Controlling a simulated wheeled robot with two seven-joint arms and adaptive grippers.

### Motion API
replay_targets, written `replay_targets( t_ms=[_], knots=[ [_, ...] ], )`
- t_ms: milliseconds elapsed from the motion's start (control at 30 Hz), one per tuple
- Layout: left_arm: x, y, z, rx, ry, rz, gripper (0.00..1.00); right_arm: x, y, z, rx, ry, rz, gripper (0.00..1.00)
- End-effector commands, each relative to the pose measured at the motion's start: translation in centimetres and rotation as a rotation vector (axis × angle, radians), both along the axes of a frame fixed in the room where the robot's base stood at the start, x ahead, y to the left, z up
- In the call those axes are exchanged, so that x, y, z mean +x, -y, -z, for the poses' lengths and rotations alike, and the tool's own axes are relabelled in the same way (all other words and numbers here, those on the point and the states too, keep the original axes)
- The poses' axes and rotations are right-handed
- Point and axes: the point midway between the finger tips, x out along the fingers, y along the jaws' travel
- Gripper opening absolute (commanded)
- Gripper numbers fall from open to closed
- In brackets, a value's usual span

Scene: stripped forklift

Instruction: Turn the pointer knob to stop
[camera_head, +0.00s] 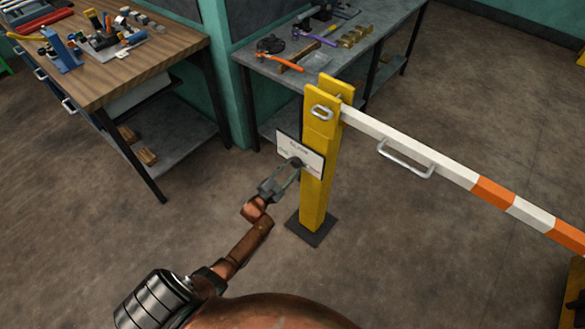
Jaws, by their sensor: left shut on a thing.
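The pointer knob (296,162) is a small dark knob on a white label plate (287,144). The plate is fixed to the side of a yellow post (318,190) and carries printed lettering too small to read fully. My left gripper (291,168) reaches up from below and is shut on the knob at the lower part of the plate. Its fingers partly cover the knob, so where the pointer aims cannot be told. My right gripper is out of the picture.
A white and orange barrier arm (450,176) with a metal handle (406,158) runs right from the post. A wooden-topped workbench (130,72) with tools stands at the upper left. A grey bench (375,45) with tools stands behind the post. The floor around the post is clear.

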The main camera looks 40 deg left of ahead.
Motion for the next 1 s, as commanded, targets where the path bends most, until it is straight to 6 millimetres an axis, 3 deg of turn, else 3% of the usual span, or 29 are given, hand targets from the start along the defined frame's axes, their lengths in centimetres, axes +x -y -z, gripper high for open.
replay_targets(
  t_ms=[300, 833, 867, 1000],
  knots=[
    [-0.06, 0.08, 0.24, 0.115, 0.006, 0.001, 0.09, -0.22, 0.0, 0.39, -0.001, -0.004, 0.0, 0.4],
    [-0.06, 0.11, 0.19, 0.138, 0.008, 0.001, 0.09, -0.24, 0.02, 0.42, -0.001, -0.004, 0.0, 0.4],
    [-0.06, 0.11, 0.19, 0.138, 0.008, 0.001, 0.35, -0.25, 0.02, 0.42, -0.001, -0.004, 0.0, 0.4],
    [-0.04, 0.09, 0.15, 0.137, 0.008, 0.001, 0.44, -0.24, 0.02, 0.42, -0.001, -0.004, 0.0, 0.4]
  ],
)
